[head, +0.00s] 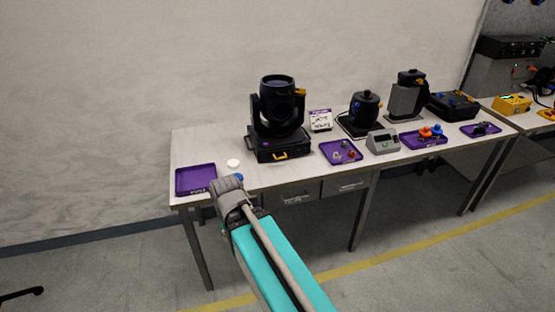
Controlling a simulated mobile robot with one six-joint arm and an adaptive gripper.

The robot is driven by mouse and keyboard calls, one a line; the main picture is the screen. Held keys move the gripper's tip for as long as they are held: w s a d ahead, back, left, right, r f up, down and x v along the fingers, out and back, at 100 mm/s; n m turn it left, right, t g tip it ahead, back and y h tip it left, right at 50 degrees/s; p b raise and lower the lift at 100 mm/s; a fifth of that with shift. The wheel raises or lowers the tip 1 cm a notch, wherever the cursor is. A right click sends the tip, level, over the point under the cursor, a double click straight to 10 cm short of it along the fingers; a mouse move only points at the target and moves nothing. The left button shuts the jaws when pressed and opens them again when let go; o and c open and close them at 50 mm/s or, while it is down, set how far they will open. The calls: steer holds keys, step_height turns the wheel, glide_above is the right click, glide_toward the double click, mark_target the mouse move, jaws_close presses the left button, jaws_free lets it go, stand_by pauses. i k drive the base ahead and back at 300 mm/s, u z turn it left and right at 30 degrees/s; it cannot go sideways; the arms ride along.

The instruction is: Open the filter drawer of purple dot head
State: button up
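A black moving-head light (277,112) stands upright on the white-topped table, left of the table's middle. Its box-shaped base (265,148) has a yellow handle (281,156) low on the front, which looks like the drawer pull. No gap shows around it, and the drawer looks shut. A purple dot is too small to make out surely. My arm reaches up from the bottom, and its grey wrist end is at the table's front edge, left of and below the light. My gripper's fingers do not show; they seem hidden beyond the wrist.
An empty purple tray (196,180) and a white disc (233,163) lie left of the light. Right of it are a purple tray (335,160) with small parts, a grey box (383,143) and more black devices (365,110). Drawers (298,193) hang under the tabletop.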

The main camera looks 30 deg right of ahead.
mark_target(281, 154)
steer(key=k, duration=1.2)
steer(key=z, duration=0.95)
steer(key=i, duration=1)
